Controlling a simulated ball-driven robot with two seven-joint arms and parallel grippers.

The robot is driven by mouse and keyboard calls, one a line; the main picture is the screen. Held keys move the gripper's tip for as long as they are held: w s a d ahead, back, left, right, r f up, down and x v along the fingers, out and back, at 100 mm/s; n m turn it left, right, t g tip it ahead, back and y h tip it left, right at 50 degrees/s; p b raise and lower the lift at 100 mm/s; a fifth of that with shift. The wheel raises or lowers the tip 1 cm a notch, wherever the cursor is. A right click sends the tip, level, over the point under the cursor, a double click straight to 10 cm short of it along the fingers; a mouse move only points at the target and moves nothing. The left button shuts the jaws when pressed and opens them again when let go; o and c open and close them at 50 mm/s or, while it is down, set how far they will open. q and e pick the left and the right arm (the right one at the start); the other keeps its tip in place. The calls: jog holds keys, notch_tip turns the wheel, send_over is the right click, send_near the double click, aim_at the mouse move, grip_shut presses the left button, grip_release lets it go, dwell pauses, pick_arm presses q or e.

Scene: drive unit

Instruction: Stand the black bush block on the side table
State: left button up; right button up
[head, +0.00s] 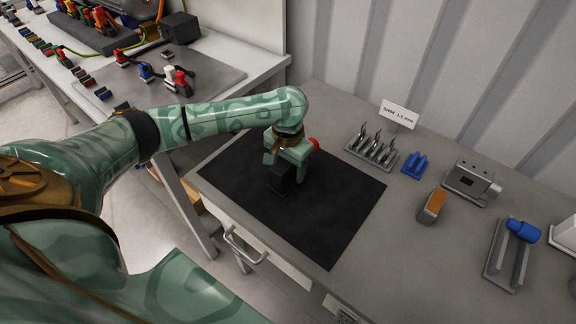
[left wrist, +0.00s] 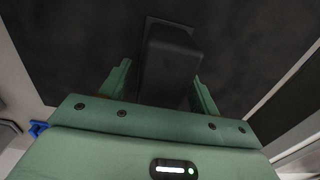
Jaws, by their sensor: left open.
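The black bush block (head: 281,179) stands on the black mat (head: 333,210) of the grey side table, near the mat's left part. It is dark on dark, so its outline is hard to read. My left gripper (head: 286,163) is open and points down at the block from above. In the left wrist view the block (left wrist: 170,55) lies between the lines of the two green fingers of my left gripper (left wrist: 162,88). I cannot tell whether either finger touches it. My right gripper is not in view.
Behind the mat are a rack of pointed metal tools (head: 372,152), a blue holder (head: 414,165) and a small sign (head: 399,114). To the right are an orange-topped block (head: 432,206), a grey fixture (head: 472,182) and a blue-ended stand (head: 508,253). The mat's right half is clear.

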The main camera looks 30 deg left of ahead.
pick_arm(q)
notch_tip(320, 180, up, 12)
jog(key=p, duration=0.6)
